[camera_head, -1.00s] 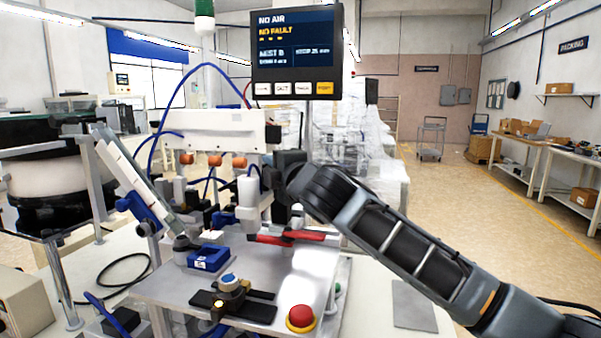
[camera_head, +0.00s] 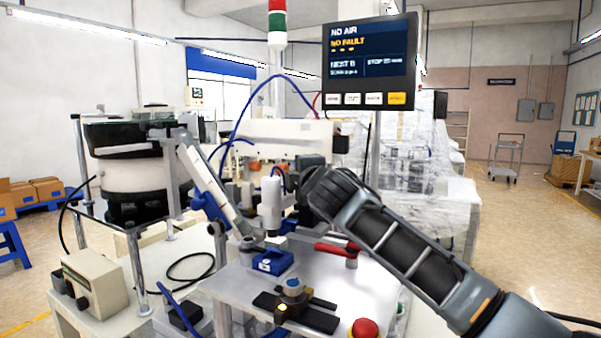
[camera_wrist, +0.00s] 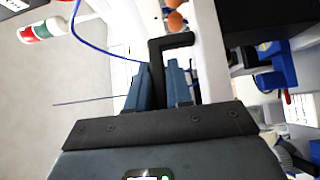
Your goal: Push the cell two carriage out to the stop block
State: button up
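The carriage appears to be the unit with the white cylinder (camera_head: 270,203) under the white beam (camera_head: 280,136). Its cylinder hangs above the blue block (camera_head: 272,262) with a white label. My gripper meets it from the right in the head view, where my wrist hides the fingertips. In the wrist view my gripper (camera_wrist: 160,78) has its two blue-grey fingers close on either side of a black bent bar (camera_wrist: 157,62). Whether they grip the bar I cannot tell. I cannot single out the stop block.
A display (camera_head: 368,62) reads NO AIR and NO FAULT. A red-handled clamp (camera_head: 338,249) and a red button (camera_head: 364,328) are on the plate near my arm. A sloping chute (camera_head: 212,187) and the feeder bowl (camera_head: 135,175) stand to the left.

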jog(key=o, duration=0.3)
jog(key=shift+s+a, duration=0.1)
jog(key=shift+a, duration=0.2)
jog(key=shift+o, duration=0.2)
jog(key=shift+s, duration=0.25)
jog(key=b+v, duration=0.1)
jog(key=v, duration=0.6)
jog(key=shift+d, duration=0.3)
jog(key=shift+s+d, duration=0.1)
jog(key=shift+s, duration=0.05)
